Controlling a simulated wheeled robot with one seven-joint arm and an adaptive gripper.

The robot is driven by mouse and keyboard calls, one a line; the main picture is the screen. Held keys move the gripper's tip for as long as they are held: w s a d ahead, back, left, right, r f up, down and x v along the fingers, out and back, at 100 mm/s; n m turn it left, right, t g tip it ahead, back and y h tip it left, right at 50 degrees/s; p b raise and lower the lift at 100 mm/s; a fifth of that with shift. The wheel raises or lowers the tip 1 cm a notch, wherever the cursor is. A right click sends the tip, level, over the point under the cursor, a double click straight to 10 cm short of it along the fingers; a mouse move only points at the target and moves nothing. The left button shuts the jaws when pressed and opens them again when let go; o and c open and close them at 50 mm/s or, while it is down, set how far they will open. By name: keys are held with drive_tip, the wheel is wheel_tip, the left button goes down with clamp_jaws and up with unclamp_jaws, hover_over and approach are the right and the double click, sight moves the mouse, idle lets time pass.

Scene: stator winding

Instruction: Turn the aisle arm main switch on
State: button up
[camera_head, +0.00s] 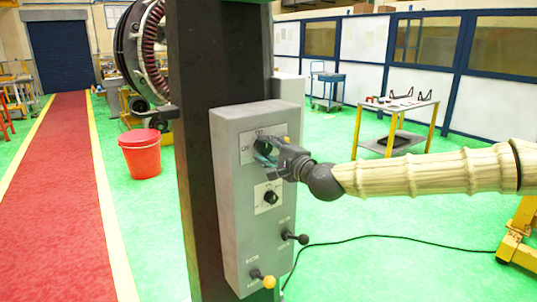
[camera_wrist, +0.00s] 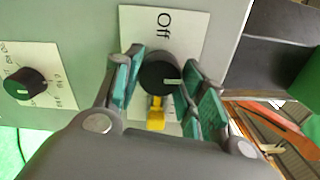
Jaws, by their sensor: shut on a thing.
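The grey control box (camera_head: 231,195) stands on a dark column. Its upper white plate (camera_head: 245,153) bears the main switch, which my gripper (camera_head: 264,152) mostly hides in the head view. In the wrist view the switch is a round black knob (camera_wrist: 157,73) with a light mark at its lower right. The word "Off" stands on the plate (camera_wrist: 181,20) above the knob there. My gripper (camera_wrist: 160,90) has its green-padded fingers on either side of the knob and is shut on it.
A smaller black selector knob (camera_head: 270,197) sits below on the box. Two levers, one with a black ball (camera_head: 303,239) and one with a yellow ball (camera_head: 269,282), stick out lower down. A red bucket (camera_head: 141,153) stands behind at left. A cable crosses the green floor.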

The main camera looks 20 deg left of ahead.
idle(0.3)
drive_tip(key=o, duration=1)
drive_tip(key=shift+d, duration=0.1)
drive_tip(key=v, duration=1.1)
drive_tip(key=shift+s+d, duration=0.3)
drive_tip(key=shift+f, duration=0.1)
